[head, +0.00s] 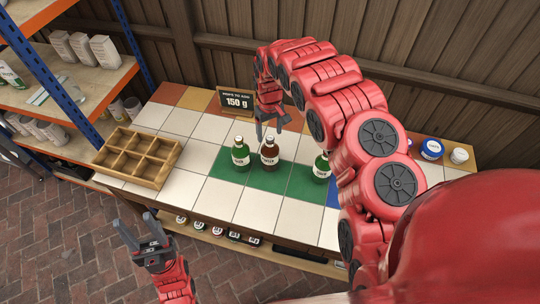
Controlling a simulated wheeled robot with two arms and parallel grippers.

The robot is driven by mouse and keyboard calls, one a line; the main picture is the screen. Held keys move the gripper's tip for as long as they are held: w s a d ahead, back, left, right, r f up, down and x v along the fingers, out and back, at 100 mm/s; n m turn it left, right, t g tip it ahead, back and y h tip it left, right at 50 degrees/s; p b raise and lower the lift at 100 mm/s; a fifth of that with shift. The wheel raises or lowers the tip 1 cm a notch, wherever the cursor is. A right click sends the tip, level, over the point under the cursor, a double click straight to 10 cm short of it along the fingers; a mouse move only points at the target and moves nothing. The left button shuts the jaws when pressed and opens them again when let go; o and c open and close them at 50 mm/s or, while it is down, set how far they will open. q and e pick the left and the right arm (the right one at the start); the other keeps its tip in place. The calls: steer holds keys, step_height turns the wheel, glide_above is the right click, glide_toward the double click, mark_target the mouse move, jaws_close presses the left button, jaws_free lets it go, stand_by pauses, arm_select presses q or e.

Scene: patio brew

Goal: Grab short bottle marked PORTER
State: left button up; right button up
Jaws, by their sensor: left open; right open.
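Three short bottles stand upright on the green tiles of the table: a green one (241,155) on the left, a brown one (269,155) beside it, and another green one (320,170) further right, close to my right arm. Each has a white label, but the print is too small for me to tell which says PORTER. My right gripper (269,131) is open and empty, pointing down just behind and above the brown bottle. My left gripper (136,224) is open and empty, low in front of the table's left front edge.
An empty wooden crate (119,170) with compartments sits at the table's left. A "150 g" sign (236,102) stands at the back. A blue tub (431,149) is at right. White tiles (200,157) left of the bottles are clear.

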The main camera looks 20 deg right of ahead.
mark_target(270, 138)
step_height(270, 138, down, 3)
steer(key=shift+s+r+p, duration=0.1)
steer(key=shift+s+p, duration=0.05)
steer(key=shift+p, duration=0.6)
steer(key=shift+f, duration=0.45)
jaws_close()
stand_by(0.5)
